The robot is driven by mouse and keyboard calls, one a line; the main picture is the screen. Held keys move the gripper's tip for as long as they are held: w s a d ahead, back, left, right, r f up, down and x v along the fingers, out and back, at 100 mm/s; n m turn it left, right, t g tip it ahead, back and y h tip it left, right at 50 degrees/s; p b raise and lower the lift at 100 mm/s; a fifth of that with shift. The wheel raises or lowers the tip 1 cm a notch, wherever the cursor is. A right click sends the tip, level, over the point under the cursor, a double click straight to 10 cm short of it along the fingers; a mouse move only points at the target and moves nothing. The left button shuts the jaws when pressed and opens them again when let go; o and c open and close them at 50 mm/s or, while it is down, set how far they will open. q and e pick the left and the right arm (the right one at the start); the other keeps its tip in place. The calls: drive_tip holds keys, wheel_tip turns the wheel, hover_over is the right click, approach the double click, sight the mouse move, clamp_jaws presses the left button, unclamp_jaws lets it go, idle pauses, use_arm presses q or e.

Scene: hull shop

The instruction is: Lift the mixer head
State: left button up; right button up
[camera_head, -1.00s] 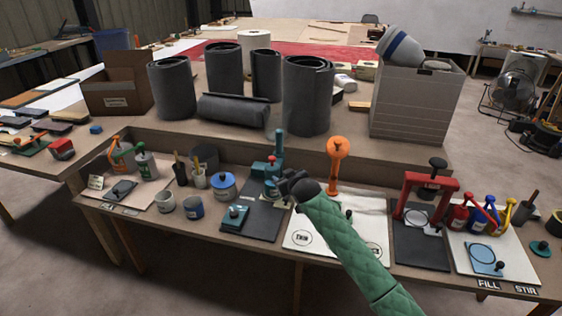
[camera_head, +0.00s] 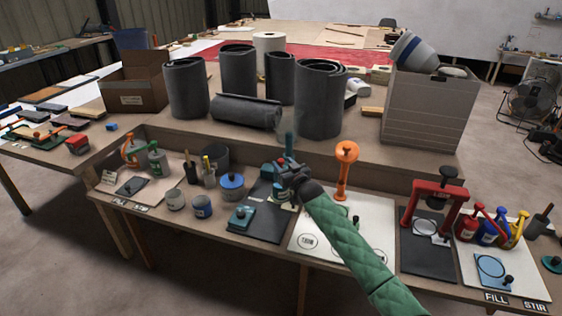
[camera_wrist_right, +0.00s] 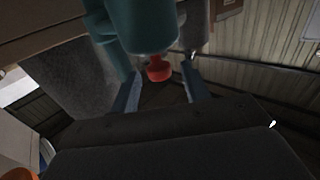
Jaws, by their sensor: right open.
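The teal mixer (camera_head: 289,145) stands at the back of a dark mat (camera_head: 266,228) on the bench, its upright column showing above my right gripper. Its teal head fills the top of the right wrist view (camera_wrist_right: 148,22), with a red knob (camera_wrist_right: 160,70) below it. My right gripper (camera_head: 282,172) is at the mixer in the head view and hides part of it. Its two fingers (camera_wrist_right: 158,88) are apart, with the knob showing between them; I cannot tell whether they touch it. My left gripper is out of view.
An orange round-topped stand (camera_head: 343,172) rises just right of my right arm. A blue-lidded pot (camera_head: 231,186) and cups stand to the left. A red press (camera_head: 438,195) is farther right. Dark rolls (camera_head: 320,100) stand on the raised shelf behind.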

drive_tip(key=shift+x, duration=0.9)
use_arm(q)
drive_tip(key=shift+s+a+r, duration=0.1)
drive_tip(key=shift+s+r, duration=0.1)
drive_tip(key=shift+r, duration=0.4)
use_arm(e)
drive_tip(key=shift+w+a, duration=0.15)
drive_tip(key=shift+w, duration=0.2)
drive_tip(key=shift+c, duration=0.3)
clamp_jaws()
drive_tip(key=shift+r, duration=0.2)
wheel_tip(320, 180, up, 10)
drive_tip(key=p, duration=0.5)
drive_tip(key=shift+f, duration=0.15)
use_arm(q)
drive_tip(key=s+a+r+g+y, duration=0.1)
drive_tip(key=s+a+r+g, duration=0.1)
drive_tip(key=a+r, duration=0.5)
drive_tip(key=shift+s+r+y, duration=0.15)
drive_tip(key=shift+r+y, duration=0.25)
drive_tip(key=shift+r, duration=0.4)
use_arm(e)
drive_tip(key=shift+r, duration=0.45)
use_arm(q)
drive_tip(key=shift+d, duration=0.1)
